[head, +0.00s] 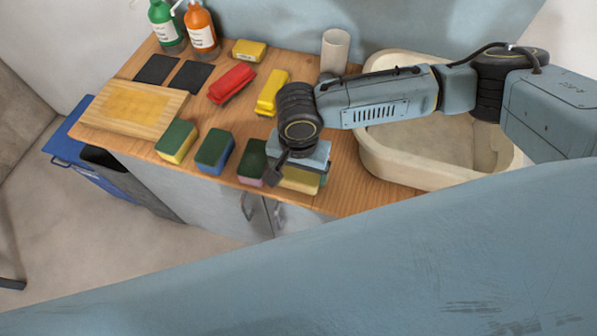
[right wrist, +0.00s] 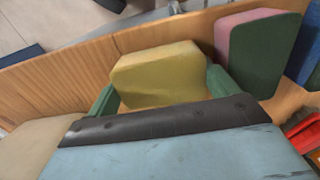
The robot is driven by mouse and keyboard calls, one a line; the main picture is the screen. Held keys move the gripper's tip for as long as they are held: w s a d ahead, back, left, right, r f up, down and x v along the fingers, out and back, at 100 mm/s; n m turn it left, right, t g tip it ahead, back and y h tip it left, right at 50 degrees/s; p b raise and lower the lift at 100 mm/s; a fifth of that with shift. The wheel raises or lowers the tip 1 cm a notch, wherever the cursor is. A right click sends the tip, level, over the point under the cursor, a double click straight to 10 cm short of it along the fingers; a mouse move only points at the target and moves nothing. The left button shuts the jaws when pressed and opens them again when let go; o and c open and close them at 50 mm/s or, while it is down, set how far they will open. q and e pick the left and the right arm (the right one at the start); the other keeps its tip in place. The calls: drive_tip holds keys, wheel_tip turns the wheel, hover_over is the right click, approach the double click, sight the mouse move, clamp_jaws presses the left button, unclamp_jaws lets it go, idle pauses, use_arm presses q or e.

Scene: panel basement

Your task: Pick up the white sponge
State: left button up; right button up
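A pale yellow block-shaped sponge (head: 300,181) stands at the front edge of the wooden counter, partly hidden under my right gripper. No plainly white sponge shows; this is the palest one. In the right wrist view the sponge (right wrist: 160,75) lies ahead between the two green fingers. My right gripper (right wrist: 160,92) is open, with one finger on each side of the sponge. Small gaps seem to remain, but contact is hard to judge. In the head view the right gripper (head: 299,178) points down over the sponge. My left gripper is not in view.
A pink-and-green sponge (head: 251,163) stands close to the left, then blue-and-green (head: 215,150) and yellow-and-green (head: 177,141) ones. Red (head: 231,83) and yellow (head: 272,92) brushes lie behind. A sink (head: 400,171) is at right. A cutting board (head: 130,108) lies at left.

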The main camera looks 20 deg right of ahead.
drive_tip(key=c, duration=0.4)
wheel_tip(320, 180, up, 10)
drive_tip(key=shift+r+p, duration=0.1)
drive_tip(key=shift+p, duration=0.4)
drive_tip(key=o, duration=0.4)
drive_tip(key=shift+c, duration=1.4)
